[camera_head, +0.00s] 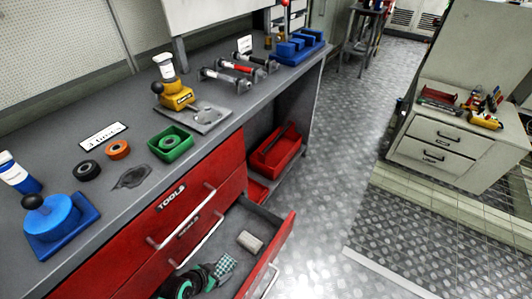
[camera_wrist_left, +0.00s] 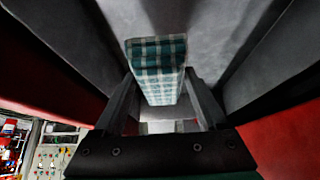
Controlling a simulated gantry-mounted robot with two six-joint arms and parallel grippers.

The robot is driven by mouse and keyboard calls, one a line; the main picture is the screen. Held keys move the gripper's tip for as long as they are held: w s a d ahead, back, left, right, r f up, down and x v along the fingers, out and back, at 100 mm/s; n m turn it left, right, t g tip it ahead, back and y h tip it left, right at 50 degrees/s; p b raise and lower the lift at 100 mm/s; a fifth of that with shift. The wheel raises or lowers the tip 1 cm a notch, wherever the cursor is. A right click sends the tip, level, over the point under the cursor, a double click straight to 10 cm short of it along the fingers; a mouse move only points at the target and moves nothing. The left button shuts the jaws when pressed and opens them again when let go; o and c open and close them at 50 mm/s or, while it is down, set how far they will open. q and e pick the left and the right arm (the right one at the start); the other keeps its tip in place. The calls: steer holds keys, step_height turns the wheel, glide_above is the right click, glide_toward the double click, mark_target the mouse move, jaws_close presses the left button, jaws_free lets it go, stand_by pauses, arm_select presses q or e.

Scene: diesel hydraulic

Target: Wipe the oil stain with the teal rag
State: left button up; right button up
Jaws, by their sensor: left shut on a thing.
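The teal-and-white checked rag (camera_head: 225,266) is in the open drawer at the bottom of the head view. My left gripper (camera_head: 209,271) reaches into the drawer and is shut on the rag. In the left wrist view the rag (camera_wrist_left: 158,62) lies between the two dark fingers (camera_wrist_left: 163,103) and extends beyond their tips. The oil stain (camera_head: 131,178) is a dark patch on the grey bench top, left of the green tray. Nothing covers it. My right gripper is not in view.
The open red drawer (camera_head: 284,250) also holds a pale block (camera_head: 250,242). Around the stain are a green tray (camera_head: 171,143), an orange ring (camera_head: 118,149), a black ring (camera_head: 87,171) and a blue device (camera_head: 52,222). Bare bench lies toward the front edge.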

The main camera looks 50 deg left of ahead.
arm_select(q)
step_height(320, 180, down, 8)
steer(key=b, duration=0.3)
steer(key=p+v, duration=0.2)
steer(key=v, duration=0.2)
steer(key=shift+r, duration=0.15)
steer(key=shift+c, duration=0.6)
steer(key=shift+s+r, duration=0.25)
steer(key=shift+r, duration=0.3)
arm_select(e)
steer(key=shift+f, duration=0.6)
arm_select(q)
step_height(320, 180, up, 29)
steer(key=p, duration=2.9)
steer(key=shift+f, duration=0.2)
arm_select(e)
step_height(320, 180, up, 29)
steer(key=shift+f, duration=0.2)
arm_select(q)
step_height(320, 180, down, 29)
steer(key=b, duration=2.8)
steer(key=shift+b, duration=0.4)
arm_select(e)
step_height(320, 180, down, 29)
arm_select(q)
step_height(320, 180, up, 29)
steer(key=p, duration=2.9)
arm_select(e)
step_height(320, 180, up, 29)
